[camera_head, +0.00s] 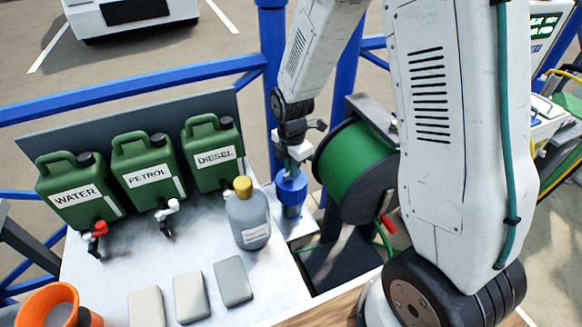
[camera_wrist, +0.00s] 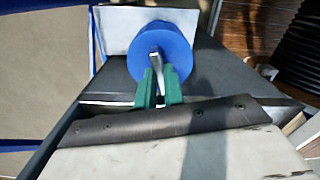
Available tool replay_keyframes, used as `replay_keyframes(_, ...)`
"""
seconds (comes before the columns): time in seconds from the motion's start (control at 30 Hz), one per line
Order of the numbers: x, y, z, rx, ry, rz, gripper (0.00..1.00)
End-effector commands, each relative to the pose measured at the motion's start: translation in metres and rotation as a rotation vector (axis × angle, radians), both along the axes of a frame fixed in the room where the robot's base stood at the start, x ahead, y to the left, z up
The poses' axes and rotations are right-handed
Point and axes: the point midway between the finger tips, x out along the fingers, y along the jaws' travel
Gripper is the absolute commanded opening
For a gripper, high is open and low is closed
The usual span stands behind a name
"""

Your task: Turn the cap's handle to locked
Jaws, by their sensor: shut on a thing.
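The blue cap (camera_head: 291,187) sits on a blue fitting on a small light-grey plate, right of the bottle. In the wrist view the cap (camera_wrist: 178,50) is a blue round face with a grey metal handle (camera_wrist: 155,54) across it. My gripper (camera_wrist: 158,82) has its green fingers on both sides of the handle, shut on it. The handle stands nearly upright in the wrist view. In the head view my gripper (camera_head: 293,163) is over the cap and hides most of the handle. I see no locked mark.
Green jerrycans labelled WATER (camera_head: 77,192), PETROL (camera_head: 148,177) and DIESEL (camera_head: 213,154) stand left on the bench. A grey bottle with yellow cap (camera_head: 247,220) stands close by. A green hose reel (camera_head: 356,165) is just right of the cap.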

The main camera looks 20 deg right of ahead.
Motion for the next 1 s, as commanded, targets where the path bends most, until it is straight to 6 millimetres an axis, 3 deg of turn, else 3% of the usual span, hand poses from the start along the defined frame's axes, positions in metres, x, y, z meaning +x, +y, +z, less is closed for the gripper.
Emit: replay_keyframes(1.0, 0.0001, -0.0002, 0.0002, 0.0, 0.0, -0.933, 0.0)
